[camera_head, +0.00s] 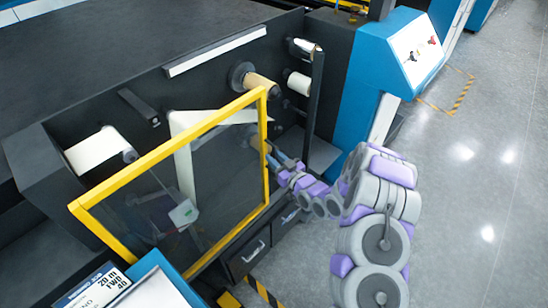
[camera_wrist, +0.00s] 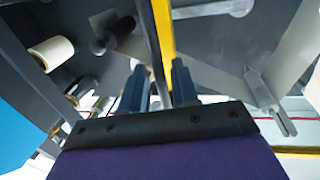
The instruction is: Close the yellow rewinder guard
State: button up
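The yellow rewinder guard (camera_head: 170,153) is a yellow frame with a clear panel. In the head view it stands out from the machine's dark front, with rolls visible behind it. My gripper (camera_head: 277,158) is at the right upright of the frame, about mid-height. In the wrist view, the yellow bar of the guard (camera_wrist: 165,28) runs between the two dark blue fingers of my gripper (camera_wrist: 159,85), with a dark strip along its left side. The fingers are apart, one on each side of the bar. Whether either finger touches it is unclear.
Behind the guard are a white roll (camera_head: 97,150) and a brown core (camera_head: 262,84). A blue control console (camera_head: 385,75) stands to the right. Dark drawers (camera_head: 245,258) sit below. The grey floor (camera_head: 475,190) at right is clear.

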jog(key=shift+w+a, duration=0.35)
jog(key=shift+a, duration=0.1)
jog(key=shift+c, duration=0.3)
jog(key=shift+d, duration=0.1)
grip_shut()
